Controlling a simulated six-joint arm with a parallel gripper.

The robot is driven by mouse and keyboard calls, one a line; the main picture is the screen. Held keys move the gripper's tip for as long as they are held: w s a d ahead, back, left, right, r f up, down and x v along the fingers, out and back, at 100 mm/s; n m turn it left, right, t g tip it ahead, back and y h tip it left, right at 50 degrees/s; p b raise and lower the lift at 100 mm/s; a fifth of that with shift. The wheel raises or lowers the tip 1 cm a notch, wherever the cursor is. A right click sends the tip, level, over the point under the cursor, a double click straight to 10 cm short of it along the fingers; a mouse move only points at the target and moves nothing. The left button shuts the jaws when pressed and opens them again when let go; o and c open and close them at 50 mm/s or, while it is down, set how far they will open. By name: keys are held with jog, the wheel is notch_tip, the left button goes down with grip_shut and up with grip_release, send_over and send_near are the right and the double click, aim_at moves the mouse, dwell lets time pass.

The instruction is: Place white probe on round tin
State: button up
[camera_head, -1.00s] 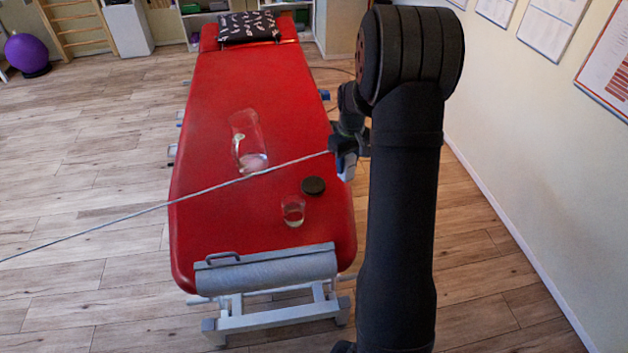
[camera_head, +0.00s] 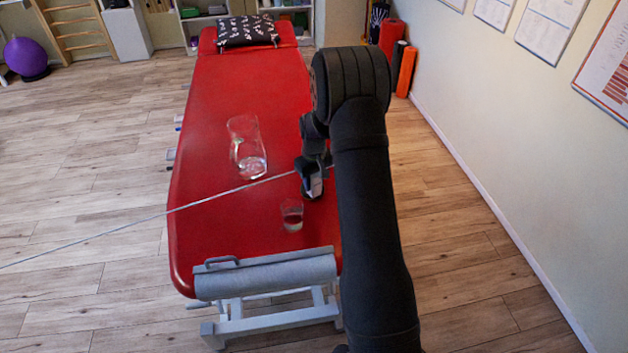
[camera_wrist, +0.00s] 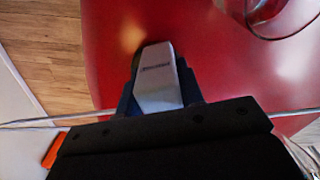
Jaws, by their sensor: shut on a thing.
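The white probe (camera_wrist: 157,78) is between the jaws of my gripper (camera_head: 312,181), which is shut on it. A little of the probe (camera_head: 316,188) shows below the jaws in the head view. A thin grey cable (camera_head: 230,193) runs from the gripper towards the left edge. My gripper is over the right side of the red treatment table (camera_head: 230,215), beyond the glass cup. The round tin, dark and flat in the earlier head frame, is hidden now behind the gripper and probe. I cannot tell the gap between probe and tin.
A glass cup (camera_head: 292,216) with some liquid stands just nearer than the gripper; a glass rim (camera_wrist: 268,12) shows at the wrist view's upper right. The table's far half is clear up to a patterned cushion (camera_head: 247,31).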

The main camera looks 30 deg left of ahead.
jog(key=shift+f, duration=0.15)
jog(key=o, duration=1.1)
notch_tip(320, 180, up, 12)
jog(key=shift+r, duration=0.2)
jog(key=shift+f, duration=0.15)
